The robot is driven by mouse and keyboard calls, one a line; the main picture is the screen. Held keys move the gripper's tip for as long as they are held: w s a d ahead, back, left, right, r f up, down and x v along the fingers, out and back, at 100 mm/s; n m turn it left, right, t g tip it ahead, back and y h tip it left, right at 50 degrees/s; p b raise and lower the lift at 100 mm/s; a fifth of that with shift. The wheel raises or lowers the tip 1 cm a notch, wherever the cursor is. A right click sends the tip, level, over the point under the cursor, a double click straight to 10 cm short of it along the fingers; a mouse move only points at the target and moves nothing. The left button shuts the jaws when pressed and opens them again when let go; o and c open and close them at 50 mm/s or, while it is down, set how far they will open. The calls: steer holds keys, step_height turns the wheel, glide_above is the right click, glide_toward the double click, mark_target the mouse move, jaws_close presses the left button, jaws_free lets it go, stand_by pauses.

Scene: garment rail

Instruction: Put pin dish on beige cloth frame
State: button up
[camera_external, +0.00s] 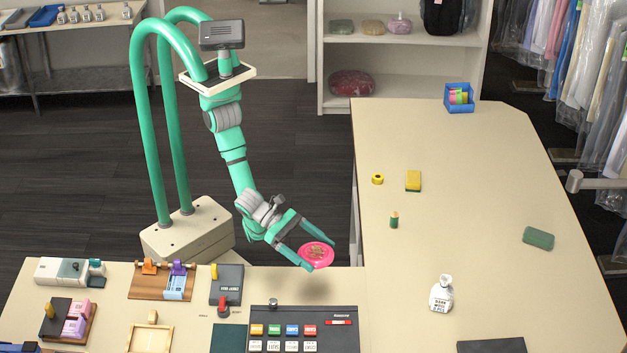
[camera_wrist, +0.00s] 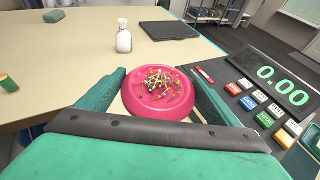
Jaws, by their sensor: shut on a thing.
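The pin dish (camera_external: 316,253) is a round pink dish. In the wrist view the pin dish (camera_wrist: 157,92) holds many small coloured pins and sits level between my fingers. My gripper (camera_external: 321,256) is shut on its sides, one finger on each side, and holds it near the inner corner of the counters, behind the cash register. The beige cloth frame (camera_external: 150,339) is a small square of pale cloth with a wooden border. It lies on the front counter at the lower left, well left of my gripper. It is not visible in the wrist view.
The cash register (camera_external: 334,317) with coloured keys stands between the dish and the frame's side. A dark green pad (camera_external: 229,338), a black box with a red knob (camera_external: 226,287) and a wooden rack (camera_external: 164,282) surround the frame. A white bottle (camera_external: 441,294) stands on the right counter.

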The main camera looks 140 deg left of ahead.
steer(key=s+d+m+g+h, duration=0.2)
steer(key=s+d+m+h, duration=0.85)
steer(key=s+d, duration=2.4)
glide_above(147, 319)
steer(key=shift+n+h, duration=0.25)
steer(key=f, duration=0.9)
steer(key=shift+s+a, duration=0.3)
steer(key=shift+s, duration=0.05)
steer(key=shift+w+d+f, duration=0.35)
steer(key=shift+f, duration=1.65)
steer(key=shift+f, duration=0.1)
